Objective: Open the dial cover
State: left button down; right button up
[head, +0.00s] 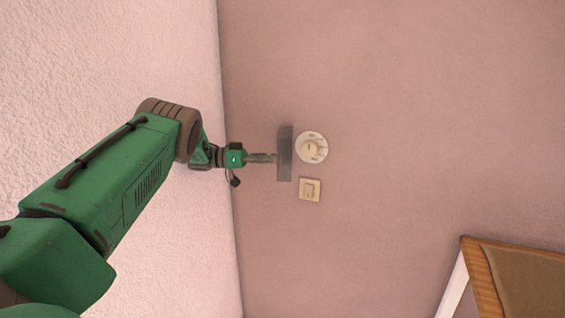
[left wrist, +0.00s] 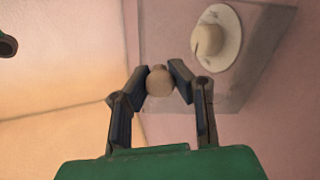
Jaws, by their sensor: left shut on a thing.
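The dial cover (head: 285,165) is a see-through grey panel standing out from the pink wall, seen nearly edge-on beside the dial in the head view. The left wrist view shows the cover (left wrist: 262,68) as a clear pane, with the dial (left wrist: 216,40) visible behind it. The dial (head: 311,148) is a round cream disc with a raised knob. My left gripper (head: 266,158) is at the cover's left side. In the left wrist view its fingers (left wrist: 160,80) are shut on the cover's round beige knob (left wrist: 160,84). My right gripper is not in view.
A cream wall switch (head: 310,189) sits just below the dial in the head view. A wood-edged piece of furniture (head: 485,280) is at the lower right. A white textured surface (head: 120,60) fills the left. The wall right of the dial is bare.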

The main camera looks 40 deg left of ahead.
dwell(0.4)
pick_arm(q)
jog(key=c, duration=1.3)
grip_release()
jog(key=shift+w, duration=0.1)
jog(key=shift+c, duration=0.2)
notch_tip(320, 180, up, 10)
jog(key=shift+w+a+f, duration=0.1)
jog(key=shift+f, duration=0.05)
